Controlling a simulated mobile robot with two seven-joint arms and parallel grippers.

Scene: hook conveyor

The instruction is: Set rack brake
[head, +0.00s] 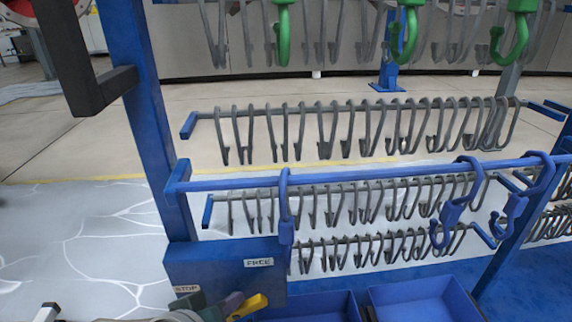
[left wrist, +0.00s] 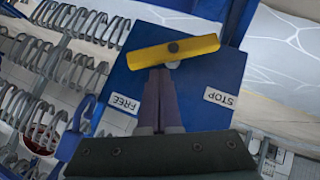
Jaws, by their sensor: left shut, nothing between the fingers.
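The brake lever is a yellow bar (head: 248,307) on the blue rack's plate, low in the head view. In the left wrist view the yellow bar (left wrist: 195,47) lies across the plate with a dark round bolt near its middle. A FREE label (head: 258,262) and a STOP label (head: 187,289) are on the plate; in the left wrist view FREE (left wrist: 125,104) is left of my fingers and STOP (left wrist: 221,97) right. My left gripper (left wrist: 159,75) is shut and empty, its tips close by the bar near the bolt; I cannot tell whether they touch. My right gripper is not in view.
Rows of grey hooks (head: 350,128) hang on the rack behind, with blue hooks (head: 286,205) on the front rail and green hooks (head: 404,38) above. Blue bins (head: 425,303) sit at the lower right.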

